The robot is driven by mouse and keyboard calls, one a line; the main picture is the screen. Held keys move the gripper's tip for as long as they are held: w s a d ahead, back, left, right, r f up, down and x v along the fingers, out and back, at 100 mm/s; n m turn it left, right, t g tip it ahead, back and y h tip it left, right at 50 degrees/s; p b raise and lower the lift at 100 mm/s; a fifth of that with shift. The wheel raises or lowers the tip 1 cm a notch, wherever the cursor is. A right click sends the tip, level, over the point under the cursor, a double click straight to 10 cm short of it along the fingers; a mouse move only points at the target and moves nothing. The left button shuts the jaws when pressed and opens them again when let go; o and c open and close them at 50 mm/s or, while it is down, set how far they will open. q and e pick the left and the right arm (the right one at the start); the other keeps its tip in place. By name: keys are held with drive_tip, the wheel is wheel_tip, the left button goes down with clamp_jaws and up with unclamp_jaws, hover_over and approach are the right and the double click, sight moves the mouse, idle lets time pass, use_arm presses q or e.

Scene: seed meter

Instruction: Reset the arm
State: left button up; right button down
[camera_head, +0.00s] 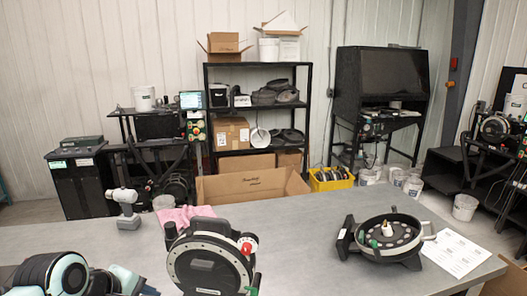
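Parts of my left arm (60,274), black and pale teal, show at the bottom left corner, low over the near edge of the table. No gripper fingers can be made out there. My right arm and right gripper are out of view. Nothing is seen held.
A grey table (330,228) spans the front. A round black seed meter (212,258) stands near the middle, and an open one (388,237) lies right, beside a paper sheet (455,253). A drill (125,208) and pink cloth (186,215) are at the back left. Free room lies between the meters.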

use_arm(q)
drive_tip(key=w+d+f+m+g+h, duration=0.1)
drive_tip(key=w+d+f+m, duration=0.1)
drive_tip(key=f, duration=1.4)
drive_tip(key=w+d+f+m+g+h, duration=0.1)
drive_tip(key=w+d+f+m+g, duration=0.1)
drive_tip(key=f, duration=1.3)
drive_tip(key=s+d+f+m+g, duration=0.1)
drive_tip(key=s+d+f+m, duration=0.2)
drive_tip(key=s+f, duration=0.7)
drive_tip(key=s+d+f+m+g, duration=0.2)
drive_tip(key=s+d+f+m, duration=0.1)
drive_tip(key=s+f, duration=0.8)
drive_tip(key=x, duration=0.2)
drive_tip(key=shift+f, duration=0.35)
drive_tip(key=shift+s+a, duration=0.1)
drive_tip(key=shift+s, duration=0.05)
